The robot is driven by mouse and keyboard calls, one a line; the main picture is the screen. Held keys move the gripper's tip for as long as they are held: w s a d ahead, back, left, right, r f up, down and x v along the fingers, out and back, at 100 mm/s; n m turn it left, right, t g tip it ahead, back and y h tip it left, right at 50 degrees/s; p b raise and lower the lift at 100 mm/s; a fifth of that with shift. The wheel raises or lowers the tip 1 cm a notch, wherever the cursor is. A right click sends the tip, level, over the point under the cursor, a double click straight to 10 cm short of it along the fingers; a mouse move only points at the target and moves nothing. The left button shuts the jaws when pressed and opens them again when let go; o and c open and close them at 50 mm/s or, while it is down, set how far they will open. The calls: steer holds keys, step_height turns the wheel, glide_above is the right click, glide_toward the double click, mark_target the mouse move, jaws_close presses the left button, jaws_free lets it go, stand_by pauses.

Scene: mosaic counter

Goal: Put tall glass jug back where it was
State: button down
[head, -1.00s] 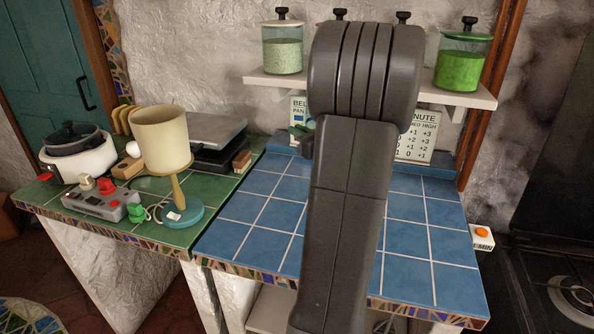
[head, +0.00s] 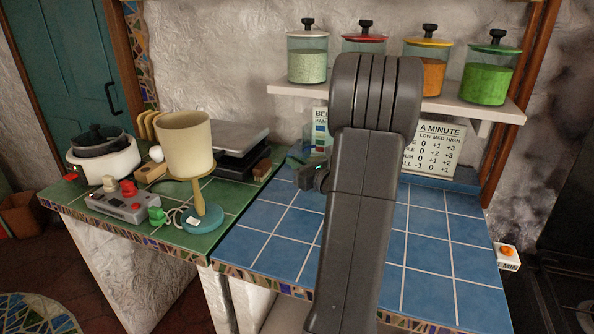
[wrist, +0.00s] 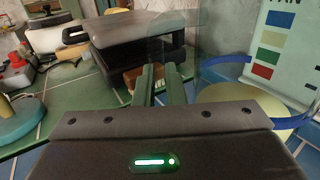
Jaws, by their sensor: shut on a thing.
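The tall glass jug (wrist: 216,52) is clear and faint in the wrist view, just beyond and to the right of the fingertips. A blue curved band and a pale yellow round surface (wrist: 240,112) show low beside it; I cannot tell whether they belong to it. My gripper (wrist: 163,75) has its green fingers close together, shut on a thin part of the jug. In the head view my gripper (head: 305,165) is over the back left of the blue tiles, and my arm hides much of the area. I cannot tell whether the jug touches the counter.
A black and silver grill (head: 225,147), cream lamp (head: 186,140), grey control box (head: 127,203) and white cooker (head: 103,158) crowd the green counter. A shelf (head: 400,98) holds several lidded jars above. The blue tiles (head: 430,255) right of my arm look clear.

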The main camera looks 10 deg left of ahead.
steer(key=shift+f, duration=0.95)
steer(key=shift+f, duration=0.25)
steer(key=c, duration=1.5)
jaws_free()
steer(key=shift+r, duration=0.15)
